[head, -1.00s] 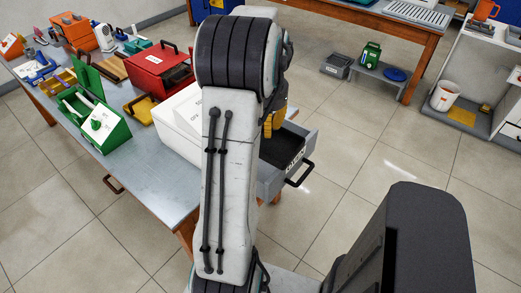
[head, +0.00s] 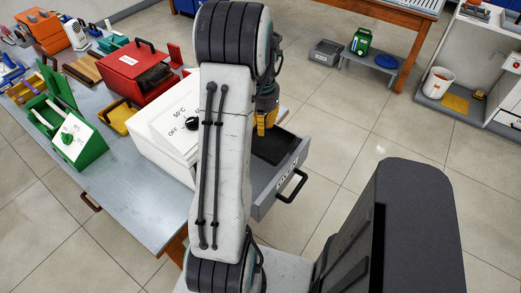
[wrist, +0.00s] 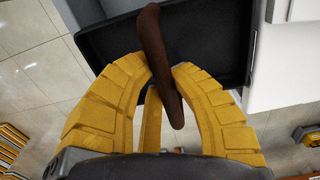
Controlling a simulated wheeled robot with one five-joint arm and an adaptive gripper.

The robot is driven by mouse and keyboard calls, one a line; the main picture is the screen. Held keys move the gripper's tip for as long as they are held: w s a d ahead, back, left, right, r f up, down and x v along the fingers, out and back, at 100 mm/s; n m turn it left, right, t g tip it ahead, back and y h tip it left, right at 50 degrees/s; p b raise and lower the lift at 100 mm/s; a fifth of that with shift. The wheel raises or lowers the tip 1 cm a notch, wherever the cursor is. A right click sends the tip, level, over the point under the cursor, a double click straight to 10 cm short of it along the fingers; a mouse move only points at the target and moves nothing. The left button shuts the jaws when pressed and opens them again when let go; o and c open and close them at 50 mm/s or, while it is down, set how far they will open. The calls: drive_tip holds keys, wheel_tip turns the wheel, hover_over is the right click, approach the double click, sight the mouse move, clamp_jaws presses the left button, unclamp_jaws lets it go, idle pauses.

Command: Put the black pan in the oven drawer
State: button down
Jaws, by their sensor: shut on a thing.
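The white oven (head: 172,128) stands on the table's right end, with its grey drawer (head: 287,178) pulled out. The black pan (head: 273,149) shows as a dark flat shape at the drawer. In the wrist view the black pan (wrist: 205,40) is a shallow rectangular thing with a raised rim. My gripper (head: 266,125) is above the drawer, its yellow fingers pointing down. In the wrist view my gripper (wrist: 165,82) is shut on a brown handle (wrist: 154,40), which seems to belong to the pan. Whether the pan touches the drawer floor cannot be told.
A red box (head: 135,75), a green toolbox (head: 72,138) and a yellow item (head: 118,117) stand on the metal table (head: 130,190) left of the oven. The drawer's dark handle (head: 293,187) sticks out over the floor. The tiled floor (head: 345,130) right of the drawer is clear.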

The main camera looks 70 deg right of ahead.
drive_tip(key=shift+f, duration=5.5)
drive_tip(key=c, duration=1.2)
unclamp_jaws()
drive_tip(key=shift+o, duration=0.2)
wheel_tip(320, 180, up, 12)
drive_tip(key=shift+f, duration=0.15)
